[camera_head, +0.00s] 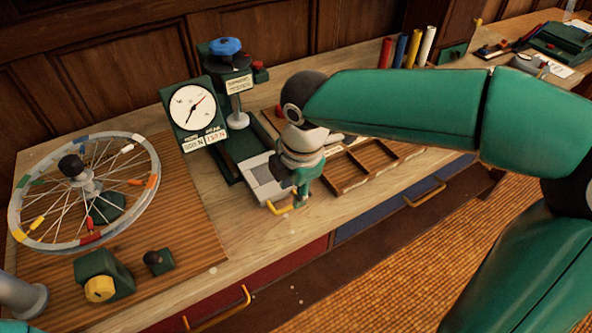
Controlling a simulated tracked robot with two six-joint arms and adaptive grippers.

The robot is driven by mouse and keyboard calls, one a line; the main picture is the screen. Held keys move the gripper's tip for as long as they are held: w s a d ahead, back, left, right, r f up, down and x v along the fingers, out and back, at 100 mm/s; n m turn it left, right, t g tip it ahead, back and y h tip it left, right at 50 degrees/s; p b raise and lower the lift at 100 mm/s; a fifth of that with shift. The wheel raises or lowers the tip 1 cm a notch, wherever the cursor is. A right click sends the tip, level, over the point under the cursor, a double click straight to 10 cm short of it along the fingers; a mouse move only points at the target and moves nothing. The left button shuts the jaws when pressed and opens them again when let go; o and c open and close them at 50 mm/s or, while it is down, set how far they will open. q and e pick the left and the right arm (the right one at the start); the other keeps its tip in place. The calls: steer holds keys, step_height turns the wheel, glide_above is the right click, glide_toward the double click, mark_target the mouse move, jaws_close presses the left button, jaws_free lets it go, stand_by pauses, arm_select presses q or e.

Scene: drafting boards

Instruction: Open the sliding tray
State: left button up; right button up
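The sliding tray (262,178) looks to be the light grey tray low at the front of a green device with a round dial (191,107). A yellow handle (277,209) shows at the tray's front edge. My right gripper (301,199) comes down from the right arm and points downward at the tray's front right corner, close beside the handle. The wrist and gripper hide part of the tray. I cannot tell whether the fingers touch the handle or how far they are parted. My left gripper is out of view.
A spoked wheel (152,187) stands on a wooden board at left, with a green block with a yellow knob (103,277) in front. A wooden compartment tray (347,184) lies right of the gripper. Drawers with yellow handles (425,193) line the bench front.

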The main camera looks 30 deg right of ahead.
step_height(320, 180, up, 6)
steer(key=s, duration=0.1)
steer(key=shift+r, duration=0.15)
stand_by(0.5)
